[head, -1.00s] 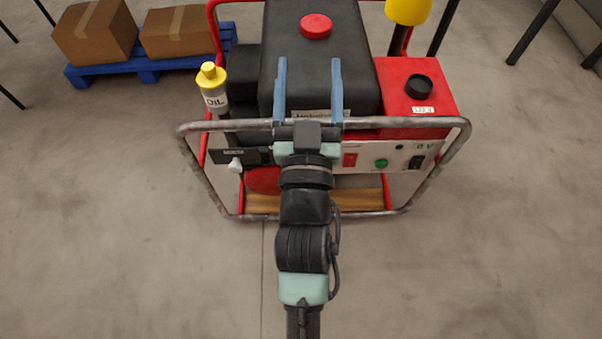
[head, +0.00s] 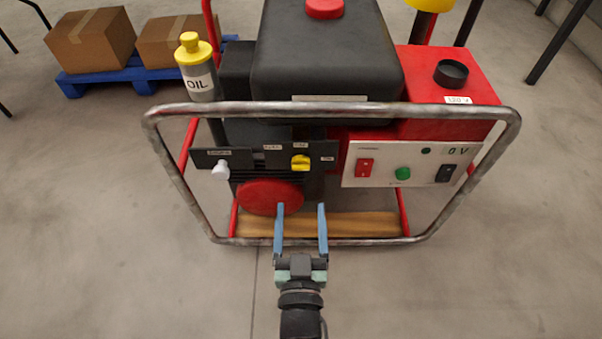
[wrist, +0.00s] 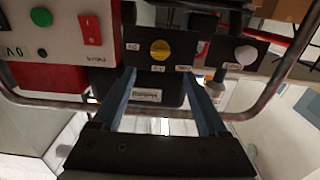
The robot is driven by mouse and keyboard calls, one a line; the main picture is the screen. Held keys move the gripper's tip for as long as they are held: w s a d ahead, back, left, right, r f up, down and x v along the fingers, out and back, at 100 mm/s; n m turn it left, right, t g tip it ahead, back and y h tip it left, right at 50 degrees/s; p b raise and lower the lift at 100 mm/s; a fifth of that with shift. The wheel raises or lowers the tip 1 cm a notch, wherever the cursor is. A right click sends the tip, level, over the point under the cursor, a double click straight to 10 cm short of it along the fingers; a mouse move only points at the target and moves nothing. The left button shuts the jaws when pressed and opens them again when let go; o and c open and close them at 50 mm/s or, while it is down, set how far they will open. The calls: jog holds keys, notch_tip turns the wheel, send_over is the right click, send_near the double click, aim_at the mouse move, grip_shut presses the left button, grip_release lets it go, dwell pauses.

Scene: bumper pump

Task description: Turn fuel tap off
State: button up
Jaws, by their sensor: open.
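The yellow knob (head: 300,162), which appears to be the fuel tap, sits on the dark panel at the generator's front. Small labels surround it, too small to read surely. It also shows in the wrist view (wrist: 160,49), just beyond the fingertips and between their lines. My gripper (head: 301,210) has two blue fingers, spread apart and empty. In the head view it appears below the knob, near the red disc. The fingers also show in the wrist view (wrist: 160,76). No contact with the knob is visible.
The generator's grey tube frame (head: 330,108) crosses above the panel. A white knob (head: 221,170) is left of the tap. A control panel (head: 405,172) with a red switch and green button is right. A red disc (head: 270,197) is below. Boxes stand behind on a blue pallet (head: 145,73).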

aim_at(301, 169)
jog(key=w+b, duration=0.1)
jog(key=w, duration=0.9)
jog(key=shift+w+b, duration=0.1)
jog(key=shift+b, duration=0.25)
grip_shut()
